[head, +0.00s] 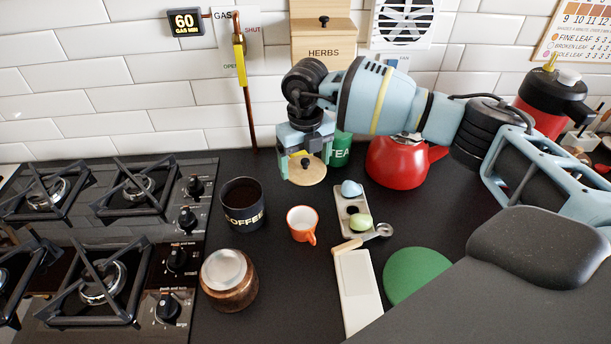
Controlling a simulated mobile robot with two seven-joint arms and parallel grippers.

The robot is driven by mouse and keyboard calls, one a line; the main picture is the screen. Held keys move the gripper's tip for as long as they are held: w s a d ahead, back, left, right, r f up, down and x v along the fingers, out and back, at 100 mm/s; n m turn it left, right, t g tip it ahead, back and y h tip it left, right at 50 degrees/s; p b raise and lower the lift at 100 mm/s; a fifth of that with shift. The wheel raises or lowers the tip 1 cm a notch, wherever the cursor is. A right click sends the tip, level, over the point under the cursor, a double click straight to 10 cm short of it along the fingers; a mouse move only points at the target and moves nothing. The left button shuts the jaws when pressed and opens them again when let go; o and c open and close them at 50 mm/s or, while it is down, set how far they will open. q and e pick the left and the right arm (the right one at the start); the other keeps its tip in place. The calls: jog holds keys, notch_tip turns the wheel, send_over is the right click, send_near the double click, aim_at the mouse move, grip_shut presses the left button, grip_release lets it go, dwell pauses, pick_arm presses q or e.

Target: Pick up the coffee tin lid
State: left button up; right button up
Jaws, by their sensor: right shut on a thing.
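The coffee tin (243,212) is black with COFFEE lettering and stands open on the dark worktop, right of the hob. The coffee tin lid (307,174) is a round, pale wooden disc. My right gripper (305,158) comes in from the right, points down and is shut on the lid, holding it up and to the right of the tin. My left gripper is not in view.
The gas hob (110,245) fills the left. An orange mug (301,224), wooden jar (229,280), egg tray (342,210), white board (356,285) and green disc (418,276) stand nearby. The red kettle (395,163) and TEA tin (340,152) are behind my right arm.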

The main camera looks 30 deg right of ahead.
jog(key=s+a, duration=0.4)
jog(key=s, duration=0.5)
jog(key=s+a, duration=0.4)
jog(key=s, duration=0.4)
jog(key=shift+s+a+f, duration=0.25)
jog(key=shift+s, duration=0.1)
jog(key=shift+w, duration=0.1)
